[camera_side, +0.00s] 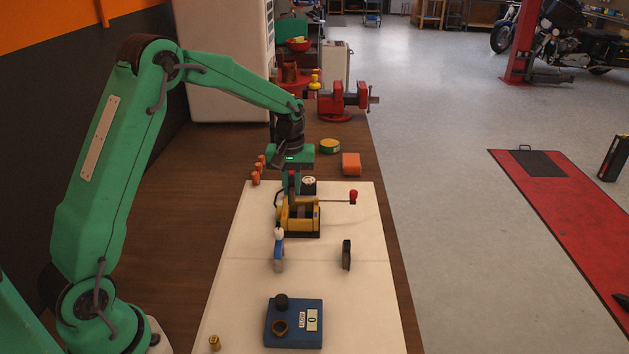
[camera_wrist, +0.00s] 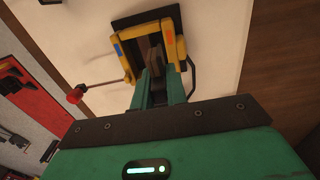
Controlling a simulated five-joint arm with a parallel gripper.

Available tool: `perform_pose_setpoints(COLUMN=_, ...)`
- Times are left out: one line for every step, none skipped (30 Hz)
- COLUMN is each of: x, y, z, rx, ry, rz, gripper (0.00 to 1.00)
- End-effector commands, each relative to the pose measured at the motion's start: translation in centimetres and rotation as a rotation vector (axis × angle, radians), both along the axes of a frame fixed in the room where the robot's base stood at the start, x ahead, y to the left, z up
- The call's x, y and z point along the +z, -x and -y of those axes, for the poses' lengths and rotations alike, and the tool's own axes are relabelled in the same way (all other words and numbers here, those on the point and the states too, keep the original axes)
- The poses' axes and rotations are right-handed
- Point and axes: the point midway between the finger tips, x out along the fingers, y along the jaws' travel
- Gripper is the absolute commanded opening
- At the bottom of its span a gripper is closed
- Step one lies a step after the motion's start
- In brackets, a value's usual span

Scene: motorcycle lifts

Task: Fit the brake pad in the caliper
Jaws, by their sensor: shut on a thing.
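The caliper (camera_side: 305,223) is a yellow frame on a dark base, standing on the white mat; a thin rod with a red knob (camera_side: 353,196) sticks out to its right. In the wrist view the caliper (camera_wrist: 125,55) lies ahead, its two yellow arms on either side of my fingertips. My gripper (camera_side: 292,190) points down at the caliper's back part. In the wrist view my gripper (camera_wrist: 153,72) is shut on a dark brownish piece, seemingly the brake pad (camera_wrist: 150,45). Its lower end is hidden; I cannot tell whether it touches the caliper.
In front of the caliper stand a blue piece with a white top (camera_side: 279,252) and a dark upright piece (camera_side: 346,255). A blue box with a display (camera_side: 295,323) is nearer. Behind are a round tin (camera_side: 330,146), an orange block (camera_side: 351,163) and a red vise (camera_side: 343,98).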

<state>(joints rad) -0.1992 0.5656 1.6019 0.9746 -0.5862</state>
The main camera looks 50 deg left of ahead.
Motion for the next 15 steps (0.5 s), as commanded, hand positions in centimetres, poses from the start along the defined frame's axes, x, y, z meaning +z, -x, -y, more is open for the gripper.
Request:
perform_pose_setpoints(x=-0.3, y=0.0, z=0.0, rx=0.000, ry=0.000, rz=0.000, gripper=0.00)
perform_pose_setpoints(x=-0.5, y=0.0, z=0.0, rx=0.000, ry=0.000, rz=0.000, gripper=0.00)
perform_pose_setpoints(x=-0.8, y=0.0, z=0.0, rx=0.000, ry=0.000, rz=0.000, gripper=0.00)
perform_pose_setpoints(x=-0.9, y=0.0, z=0.0, rx=0.000, ry=0.001, rz=-0.001, gripper=0.00)
perform_pose_setpoints(x=-1.1, y=0.0, z=0.0, rx=0.000, ry=0.001, rz=-0.001, gripper=0.00)
perform_pose_setpoints(x=-1.4, y=0.0, z=0.0, rx=0.000, ry=0.000, rz=0.000, gripper=0.00)
perform_pose_setpoints(x=-1.6, y=0.0, z=0.0, rx=0.000, ry=0.000, rz=0.000, gripper=0.00)
perform_pose_setpoints(x=-1.7, y=0.0, z=0.0, rx=0.000, ry=0.000, rz=0.000, gripper=0.00)
perform_pose_setpoints(x=-1.9, y=0.0, z=0.0, rx=0.000, ry=0.001, rz=-0.001, gripper=0.00)
perform_pose_setpoints(x=-2.1, y=0.0, z=0.0, rx=0.000, ry=0.001, rz=-0.001, gripper=0.00)
perform_pose_setpoints(x=-2.2, y=0.0, z=0.0, rx=0.000, ry=0.000, rz=-0.001, gripper=0.00)
perform_pose_setpoints(x=-2.3, y=0.0, z=0.0, rx=0.000, ry=0.000, rz=-0.001, gripper=0.00)
perform_pose_setpoints(x=-2.4, y=0.0, z=0.0, rx=0.000, ry=0.001, rz=-0.001, gripper=0.00)
perform_pose_setpoints(x=-2.4, y=0.0, z=0.0, rx=0.000, ry=0.000, rz=0.000, gripper=0.00)
perform_pose_setpoints(x=-2.5, y=0.0, z=0.0, rx=0.000, ry=0.000, rz=0.000, gripper=0.00)
